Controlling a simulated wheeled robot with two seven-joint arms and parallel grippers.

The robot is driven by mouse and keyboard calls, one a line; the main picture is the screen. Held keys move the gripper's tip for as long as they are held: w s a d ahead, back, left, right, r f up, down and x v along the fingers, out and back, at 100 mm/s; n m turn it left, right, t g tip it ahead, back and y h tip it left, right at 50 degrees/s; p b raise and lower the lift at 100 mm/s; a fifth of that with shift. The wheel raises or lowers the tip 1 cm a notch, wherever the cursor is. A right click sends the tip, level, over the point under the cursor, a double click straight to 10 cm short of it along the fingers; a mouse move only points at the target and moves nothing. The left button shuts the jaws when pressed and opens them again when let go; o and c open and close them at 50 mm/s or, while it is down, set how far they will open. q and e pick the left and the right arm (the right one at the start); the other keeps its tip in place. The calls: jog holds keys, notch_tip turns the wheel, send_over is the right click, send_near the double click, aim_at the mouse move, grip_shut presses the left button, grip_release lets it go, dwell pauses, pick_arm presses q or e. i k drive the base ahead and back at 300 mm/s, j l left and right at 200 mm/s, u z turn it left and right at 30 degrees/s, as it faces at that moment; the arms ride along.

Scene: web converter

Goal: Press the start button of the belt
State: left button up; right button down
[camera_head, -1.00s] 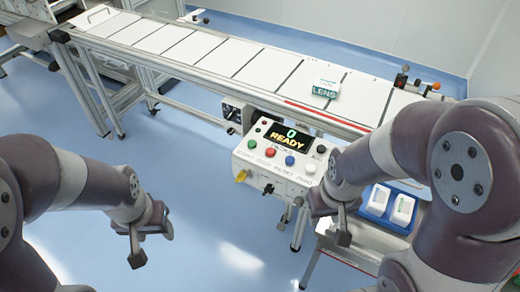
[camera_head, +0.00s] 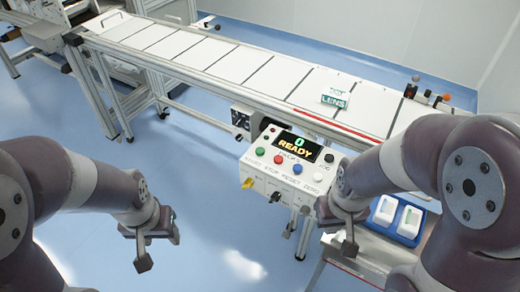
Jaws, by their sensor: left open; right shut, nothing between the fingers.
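The control box (camera_head: 258,172) stands at the front side of the belt (camera_head: 215,65), with a lit display (camera_head: 295,147) reading "0 READY". A green button (camera_head: 260,151) is at the left of its button row, above the label START. A red button (camera_head: 278,159) and a blue button (camera_head: 297,168) follow to its right. My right gripper (camera_head: 347,243) is shut and empty, to the right of and lower in the picture than the buttons, apart from them. My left gripper (camera_head: 143,252) is open and empty over the floor, left of the box.
A small box marked LENS (camera_head: 335,99) sits on the belt. A blue tray (camera_head: 409,222) with white items is at the lower right, partly behind my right arm. A yellow knob (camera_head: 250,184) juts from the box's front. Floor between my grippers is clear.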

aim_at(259, 151)
jog(key=z, duration=0.35)
jog(key=i+j+z, duration=0.15)
jog(key=z, duration=0.2)
jog(key=i+j+z, duration=0.15)
jog(key=j+z, duration=0.55)
jog(key=i+j+z, duration=0.1)
jog(key=j+z, duration=0.25)
jog(key=j, duration=1.1)
jog(key=i+z, duration=0.05)
jog(key=i, duration=0.05)
